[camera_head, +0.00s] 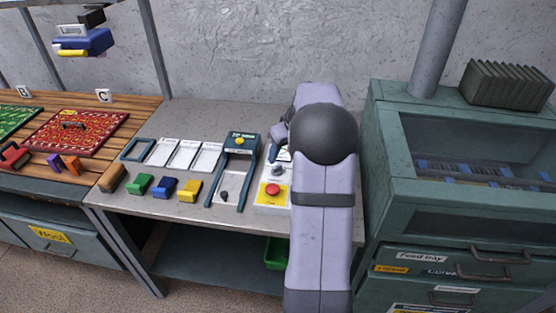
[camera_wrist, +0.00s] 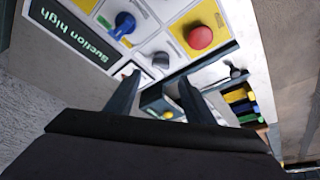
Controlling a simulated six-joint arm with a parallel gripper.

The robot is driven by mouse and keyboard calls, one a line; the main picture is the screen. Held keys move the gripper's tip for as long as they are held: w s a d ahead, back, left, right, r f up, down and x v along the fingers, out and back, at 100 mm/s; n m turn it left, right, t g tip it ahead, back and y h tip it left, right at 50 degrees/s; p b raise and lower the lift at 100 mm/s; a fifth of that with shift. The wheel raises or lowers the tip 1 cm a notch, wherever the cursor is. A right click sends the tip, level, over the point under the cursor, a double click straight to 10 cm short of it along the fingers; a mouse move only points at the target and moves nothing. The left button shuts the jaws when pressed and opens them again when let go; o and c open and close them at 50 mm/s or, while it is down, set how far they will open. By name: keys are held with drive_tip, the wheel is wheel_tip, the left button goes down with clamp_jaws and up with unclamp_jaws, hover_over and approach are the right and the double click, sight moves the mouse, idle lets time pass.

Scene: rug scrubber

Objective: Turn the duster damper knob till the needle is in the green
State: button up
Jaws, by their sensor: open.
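A control panel shows in the wrist view, with a blue knob (camera_wrist: 124,24) near the top and a smaller dark grey knob (camera_wrist: 161,60) below it. I cannot read which knob is the duster damper, and no needle is clear. My gripper (camera_wrist: 158,80) is open and empty, its two fingers apart. The grey knob appears just beyond the gap between the fingertips; contact cannot be told. In the head view my arm hides most of the panel and the gripper.
A red button (camera_head: 273,189) on a yellow plate sits at the panel's front; it also shows in the wrist view (camera_wrist: 200,37). A "Suction high" sign (camera_wrist: 70,35) is beside the knobs. Left stand a dark frame (camera_head: 239,142) and coloured blocks (camera_head: 164,187). A green cabinet (camera_head: 455,200) stands right.

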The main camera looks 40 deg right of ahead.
sight(277, 165)
drive_tip(key=shift+p+x, duration=1.25)
drive_tip(key=shift+x, duration=2.45)
drive_tip(key=c, duration=1)
